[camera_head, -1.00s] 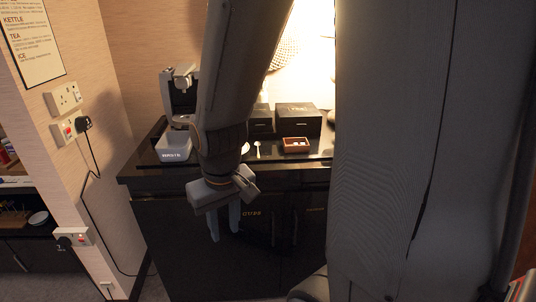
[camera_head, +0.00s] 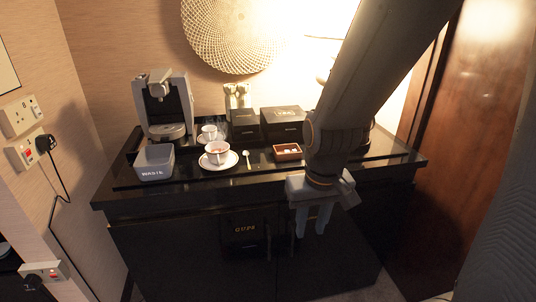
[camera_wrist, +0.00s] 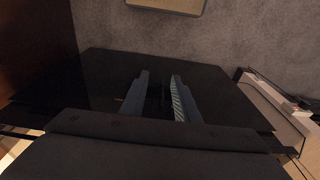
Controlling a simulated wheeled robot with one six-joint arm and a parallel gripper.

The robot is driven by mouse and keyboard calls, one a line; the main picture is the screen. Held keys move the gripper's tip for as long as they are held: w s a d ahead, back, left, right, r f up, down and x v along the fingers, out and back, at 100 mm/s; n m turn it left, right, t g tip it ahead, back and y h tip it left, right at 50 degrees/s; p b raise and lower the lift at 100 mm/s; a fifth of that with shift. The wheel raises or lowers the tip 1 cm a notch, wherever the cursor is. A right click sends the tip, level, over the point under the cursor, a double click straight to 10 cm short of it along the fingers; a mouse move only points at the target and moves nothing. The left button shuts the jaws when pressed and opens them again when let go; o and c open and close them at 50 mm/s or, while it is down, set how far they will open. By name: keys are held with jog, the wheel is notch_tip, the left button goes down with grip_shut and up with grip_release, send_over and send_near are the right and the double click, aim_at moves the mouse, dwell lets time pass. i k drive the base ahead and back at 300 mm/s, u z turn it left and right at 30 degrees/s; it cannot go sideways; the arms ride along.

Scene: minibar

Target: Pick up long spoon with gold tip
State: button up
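A small light-coloured spoon (camera_head: 248,160) lies on the black counter (camera_head: 190,188), between the cup on its saucer and a small brown box. It is too small to make out a gold tip. No other spoon shows clearly. My gripper (camera_head: 311,226) hangs in front of the cabinet, below the counter's front edge and to the right of the spoon, pointing down. In the wrist view my gripper (camera_wrist: 156,98) shows two fingers apart with nothing between them. The spoon does not show in the wrist view.
A steaming cup (camera_head: 218,149) stands on a saucer (camera_head: 219,165). A waste bin (camera_head: 155,163) and a coffee machine (camera_head: 165,103) stand left. A small brown box (camera_head: 287,152) and black boxes (camera_head: 284,122) stand right and behind. Bare counter lies along the front edge.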

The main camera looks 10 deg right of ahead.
aim_at(246, 152)
jog(key=i, duration=0.95)
